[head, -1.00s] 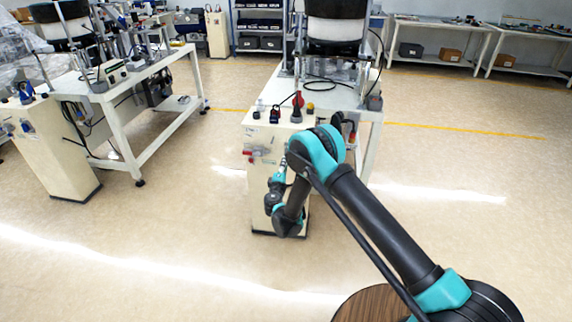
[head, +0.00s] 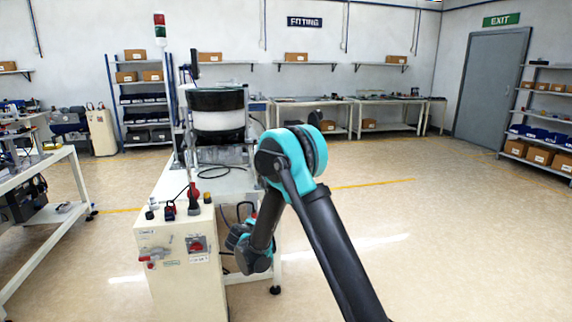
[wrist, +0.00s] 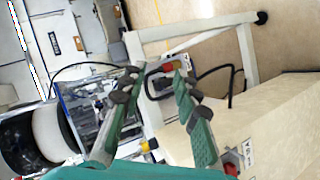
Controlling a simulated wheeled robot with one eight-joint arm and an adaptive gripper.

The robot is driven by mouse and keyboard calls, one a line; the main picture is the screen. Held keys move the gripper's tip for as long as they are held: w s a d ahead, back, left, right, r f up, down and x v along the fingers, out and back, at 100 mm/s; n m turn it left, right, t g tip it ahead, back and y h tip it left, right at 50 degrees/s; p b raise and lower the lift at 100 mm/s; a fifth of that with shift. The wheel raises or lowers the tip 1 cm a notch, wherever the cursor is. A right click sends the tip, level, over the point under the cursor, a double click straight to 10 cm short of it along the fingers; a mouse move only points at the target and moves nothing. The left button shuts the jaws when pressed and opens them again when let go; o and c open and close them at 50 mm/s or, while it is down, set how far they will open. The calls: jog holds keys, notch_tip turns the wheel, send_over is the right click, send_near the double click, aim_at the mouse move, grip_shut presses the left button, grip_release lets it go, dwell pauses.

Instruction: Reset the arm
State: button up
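My arm (head: 335,250) reaches up from the bottom of the head view, bends at a teal elbow and folds down beside the cream control cabinet (head: 175,265). My gripper (wrist: 156,75) shows in the wrist view as two green fingers with dark joints. The fingers stand apart with nothing between them, so it is open and empty. It points towards the white table frame (wrist: 190,35) of the bowl feeder station. In the head view the gripper's fingers cannot be made out near my wrist.
A bowl feeder (head: 217,118) stands on the white table behind the cabinet. A red switch (head: 196,245) is on the cabinet's front. Another white bench (head: 45,165) stands at the left. Shelves (head: 145,105) and benches line the back wall. The floor (head: 440,230) at the right is clear.

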jog(key=s+d+r+m+g, duration=0.3)
jog(key=s+d, duration=0.4)
jog(key=d, duration=0.5)
jog(key=s+d+r+m+g, duration=0.25)
jog(key=s+d, duration=0.45)
jog(key=d, duration=0.4)
jog(key=s+d+f+m+g, duration=0.1)
jog(key=s+d+m, duration=0.1)
jog(key=s, duration=0.6)
jog(key=s+d+f+m+g+y, duration=0.1)
jog(key=s+d+m, duration=0.1)
jog(key=s, duration=0.7)
jog(key=s+d+f+m+g+y, duration=0.1)
jog(key=s+d+f+m, duration=0.1)
jog(key=s, duration=0.7)
jog(key=shift+d, duration=0.65)
